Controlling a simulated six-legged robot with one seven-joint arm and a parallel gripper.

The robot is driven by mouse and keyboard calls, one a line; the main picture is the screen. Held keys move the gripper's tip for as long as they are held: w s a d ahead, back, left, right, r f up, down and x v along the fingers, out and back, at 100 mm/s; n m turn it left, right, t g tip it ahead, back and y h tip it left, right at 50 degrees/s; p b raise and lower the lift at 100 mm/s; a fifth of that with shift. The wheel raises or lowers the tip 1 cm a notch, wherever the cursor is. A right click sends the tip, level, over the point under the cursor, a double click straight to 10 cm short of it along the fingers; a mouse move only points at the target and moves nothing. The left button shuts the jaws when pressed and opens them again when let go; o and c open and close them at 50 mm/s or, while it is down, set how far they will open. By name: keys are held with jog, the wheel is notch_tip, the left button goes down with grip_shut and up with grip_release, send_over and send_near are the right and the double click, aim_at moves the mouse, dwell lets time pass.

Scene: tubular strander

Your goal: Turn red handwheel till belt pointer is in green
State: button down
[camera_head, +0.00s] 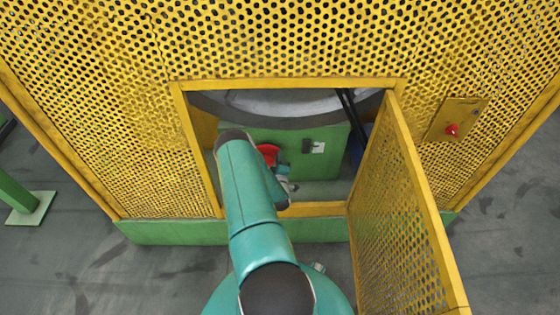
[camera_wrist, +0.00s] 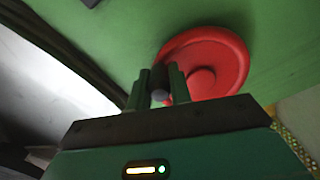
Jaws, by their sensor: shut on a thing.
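The red handwheel (camera_wrist: 222,62) is mounted on a green panel. In the head view the handwheel (camera_head: 268,152) shows only in part beside my arm. My gripper (camera_wrist: 168,75) is at the left edge of the wheel in the wrist view, with its two fingers shut around a dark handle (camera_wrist: 159,78) at the wheel's rim. In the head view my arm hides most of the gripper (camera_head: 284,184). A small dark and white plate (camera_head: 316,147) sits on the green panel right of the wheel. No belt pointer or green zone can be made out on it.
A yellow perforated guard (camera_head: 90,100) surrounds the opening my arm reaches through. Its yellow door (camera_head: 400,200) stands open on the right. A red button (camera_head: 452,130) is on a yellow box at right. Dark belts (camera_head: 350,110) run inside, upper right.

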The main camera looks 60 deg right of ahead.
jog(key=shift+w+r+n, duration=0.25)
jog(key=shift+r+n, duration=0.05)
jog(key=c, duration=1.3)
grip_release()
jog(key=shift+f, duration=0.1)
jog(key=shift+o, duration=0.2)
jog(key=shift+s, duration=0.1)
jog(key=shift+s+a+f, duration=0.1)
jog(key=shift+s+a, duration=0.1)
jog(key=shift+a, duration=0.2)
jog(key=v, duration=1.3)
